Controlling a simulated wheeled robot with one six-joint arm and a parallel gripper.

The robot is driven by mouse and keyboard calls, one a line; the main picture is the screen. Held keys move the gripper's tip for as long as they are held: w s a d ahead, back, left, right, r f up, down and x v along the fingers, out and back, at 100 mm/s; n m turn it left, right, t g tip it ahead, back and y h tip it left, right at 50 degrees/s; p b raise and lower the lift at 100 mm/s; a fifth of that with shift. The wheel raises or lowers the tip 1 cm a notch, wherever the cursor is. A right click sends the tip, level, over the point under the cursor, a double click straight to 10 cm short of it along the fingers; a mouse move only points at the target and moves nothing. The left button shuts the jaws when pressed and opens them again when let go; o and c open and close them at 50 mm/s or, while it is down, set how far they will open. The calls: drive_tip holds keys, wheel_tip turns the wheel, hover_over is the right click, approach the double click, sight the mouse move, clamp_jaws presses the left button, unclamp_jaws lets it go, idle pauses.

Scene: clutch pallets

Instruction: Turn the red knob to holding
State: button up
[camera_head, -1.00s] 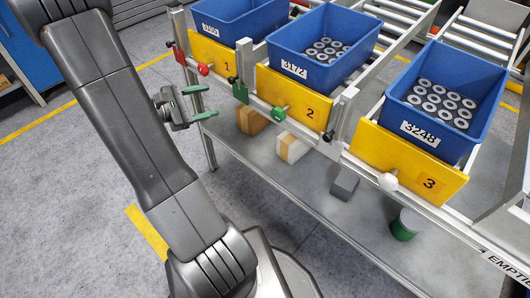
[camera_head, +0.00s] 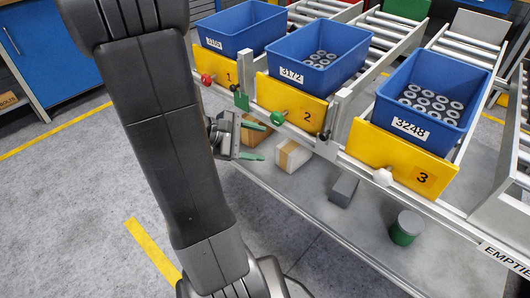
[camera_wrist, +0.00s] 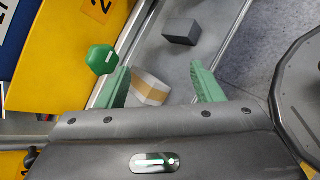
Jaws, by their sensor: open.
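The red knob (camera_head: 207,79) sits on the front of the yellow panel marked 1 (camera_head: 213,66), at the left of the rack in the head view. I cannot make it out in the wrist view. My gripper (camera_head: 252,140) is open and empty, its green fingers spread. It is below and to the right of the red knob, apart from it. In the wrist view the open fingers (camera_wrist: 160,82) have the green knob (camera_wrist: 102,59) just left of them.
The green knob (camera_head: 278,117) is on panel 2 (camera_head: 290,99), a white knob (camera_head: 383,177) on panel 3 (camera_head: 400,160). Blue bins stand behind the panels. A white-and-tan box (camera_head: 293,157), a grey block (camera_head: 343,190) and a green-grey cylinder (camera_head: 406,228) sit on the lower shelf.

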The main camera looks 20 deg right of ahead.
drive_tip(key=shift+s+d+f, duration=0.15)
drive_tip(key=shift+s+d, duration=0.2)
drive_tip(key=shift+s, duration=0.4)
drive_tip(key=shift+c, duration=0.2)
